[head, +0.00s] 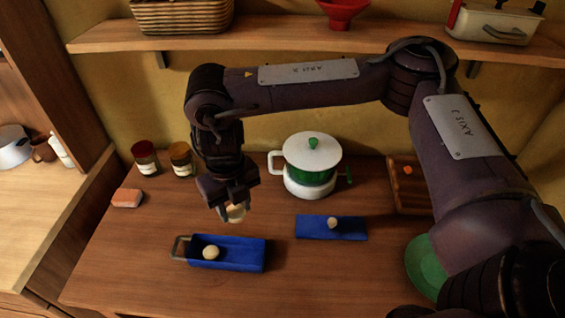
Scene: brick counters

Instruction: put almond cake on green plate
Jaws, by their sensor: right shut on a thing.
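My right gripper (235,208) points down above the counter, behind the blue tray. It is shut on a small pale tan piece (237,213), which looks like the almond cake and is partly hidden by the fingers. The green plate (423,268) lies at the right of the counter, partly hidden by my right arm. The gripper is well to the left of the plate. My left gripper is out of view.
A blue tray (245,265) holds a pale round thing (211,253). A blue mat (350,228) bears another small round thing (333,223). A white and green pot (312,180), jars (146,158), an orange block (127,198) and a wooden board (404,198) stand around.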

